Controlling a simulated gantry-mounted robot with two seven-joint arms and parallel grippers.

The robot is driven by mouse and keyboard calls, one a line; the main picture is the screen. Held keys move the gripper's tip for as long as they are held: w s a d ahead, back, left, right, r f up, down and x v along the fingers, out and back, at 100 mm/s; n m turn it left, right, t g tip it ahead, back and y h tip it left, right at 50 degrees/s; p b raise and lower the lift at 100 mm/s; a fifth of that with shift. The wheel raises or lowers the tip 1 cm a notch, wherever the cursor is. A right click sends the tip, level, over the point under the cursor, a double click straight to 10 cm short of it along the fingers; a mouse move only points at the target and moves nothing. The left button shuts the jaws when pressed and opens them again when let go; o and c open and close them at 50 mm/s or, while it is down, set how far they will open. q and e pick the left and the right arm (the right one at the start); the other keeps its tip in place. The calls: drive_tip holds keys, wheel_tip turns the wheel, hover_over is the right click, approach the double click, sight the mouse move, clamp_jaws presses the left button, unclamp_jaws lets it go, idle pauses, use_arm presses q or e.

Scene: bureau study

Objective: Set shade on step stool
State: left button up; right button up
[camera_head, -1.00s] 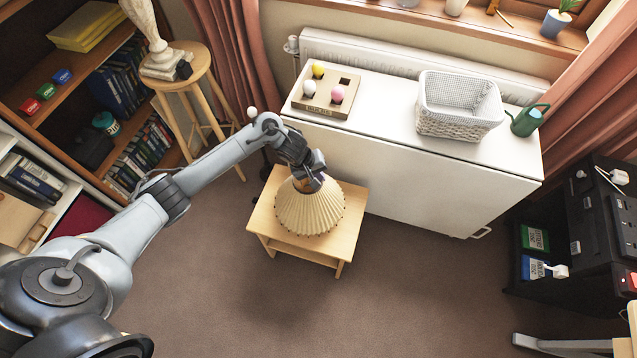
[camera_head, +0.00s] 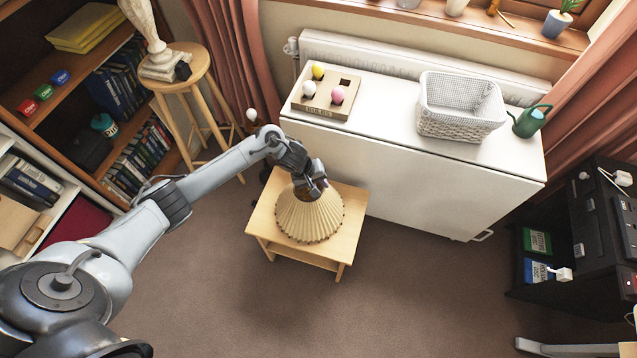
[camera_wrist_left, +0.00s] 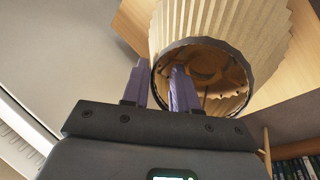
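The shade (camera_head: 309,219), a cream pleated cone with a dark top ring, stands upright on the light-wood step stool (camera_head: 262,222), wide end down on its top. My left gripper (camera_head: 318,186) is at the shade's top. In the left wrist view, its purple fingers (camera_wrist_left: 160,78) straddle the ring of the shade (camera_wrist_left: 255,25), one inside and one outside, with a visible gap between them, so it looks open. The stool (camera_wrist_left: 130,25) shows behind the shade. The shade's far base edge is hidden. My right gripper is not in view.
A white cabinet (camera_head: 400,180) stands right behind the stool, bearing a basket (camera_head: 455,122), a green watering can (camera_head: 530,121) and a wooden block with balls (camera_head: 318,105). A tall round stool (camera_head: 195,75) with a bust stands at the left. Floor in front is clear.

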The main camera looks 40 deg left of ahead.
use_arm(q)
drive_tip(key=shift+s+a+r, duration=0.1)
drive_tip(key=shift+r, duration=0.4)
drive_tip(key=p+v, duration=0.4)
drive_tip(key=v, duration=0.7)
drive_tip(key=s+d+f+m+t+y, duration=0.1)
drive_tip(key=s+d+m+t, duration=0.2)
drive_tip(key=d, duration=0.4)
drive_tip(key=s+d+m, duration=0.3)
drive_tip(key=d+m, duration=0.2)
drive_tip(key=d, duration=0.2)
drive_tip(key=s+a+r+m+g+y, duration=0.1)
drive_tip(key=s+r+m+g, duration=0.2)
drive_tip(key=s, duration=1.4)
wheel_tip(320, 180, up, 2)
drive_tip(key=shift+r+m+y, duration=0.15)
drive_tip(key=shift+m+y, duration=0.15)
drive_tip(key=shift+m, duration=0.4)
